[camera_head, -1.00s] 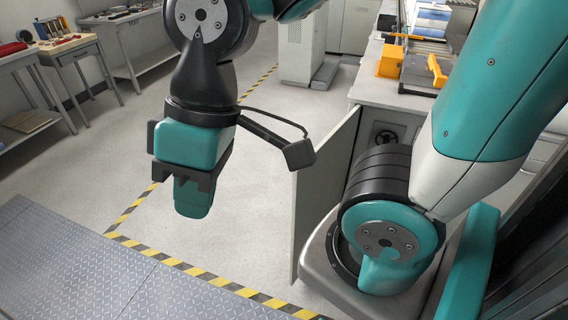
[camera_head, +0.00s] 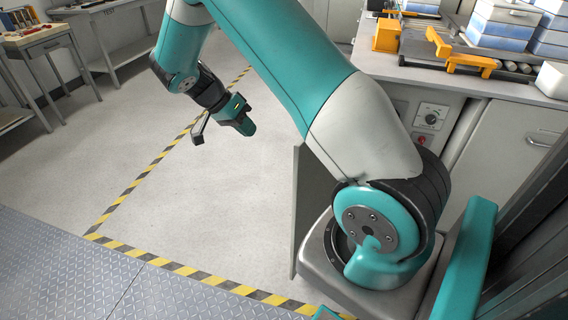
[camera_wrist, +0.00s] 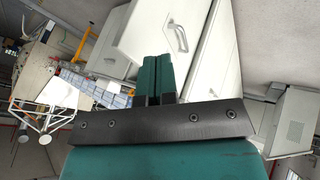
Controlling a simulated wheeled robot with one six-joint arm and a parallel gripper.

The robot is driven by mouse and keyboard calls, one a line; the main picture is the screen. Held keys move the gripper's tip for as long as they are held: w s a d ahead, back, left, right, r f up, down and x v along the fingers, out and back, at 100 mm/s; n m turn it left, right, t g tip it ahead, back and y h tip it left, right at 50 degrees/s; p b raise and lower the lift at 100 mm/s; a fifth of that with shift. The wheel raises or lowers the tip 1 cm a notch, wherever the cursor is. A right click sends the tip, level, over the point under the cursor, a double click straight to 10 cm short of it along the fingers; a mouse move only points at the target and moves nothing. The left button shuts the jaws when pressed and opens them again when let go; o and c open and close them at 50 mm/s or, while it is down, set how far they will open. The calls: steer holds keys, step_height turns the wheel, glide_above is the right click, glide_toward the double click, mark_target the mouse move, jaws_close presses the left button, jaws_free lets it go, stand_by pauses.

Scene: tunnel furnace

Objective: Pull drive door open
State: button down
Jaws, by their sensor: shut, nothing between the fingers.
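A pale grey door panel (camera_head: 308,205) stands out from the cabinet front, low in the middle of the head view. It looks swung open; my arm hides its upper part and most of the opening. My gripper (camera_head: 246,126) is shut and empty above the floor, beyond the door and to its left, clear of it. In the wrist view the closed teal fingers (camera_wrist: 155,62) point towards a white cabinet front with a metal handle (camera_wrist: 178,36). A visible gap between fingertips and handle cannot be judged.
A control panel with a dial (camera_head: 430,113) and a closed cabinet with a handle (camera_head: 541,140) are at right. Blue-white boxes (camera_head: 502,22) and an orange-handled fixture (camera_head: 462,58) are on the counter. Floor left of the door is clear, edged by striped tape (camera_head: 150,170).

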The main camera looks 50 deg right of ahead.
steer(key=s+d+f+p, duration=0.1)
steer(key=s+d+f, duration=0.4)
steer(key=s+f, duration=0.3)
steer(key=shift+f+p, duration=0.15)
steer(key=shift+p, duration=0.25)
steer(key=shift+s+d, duration=0.1)
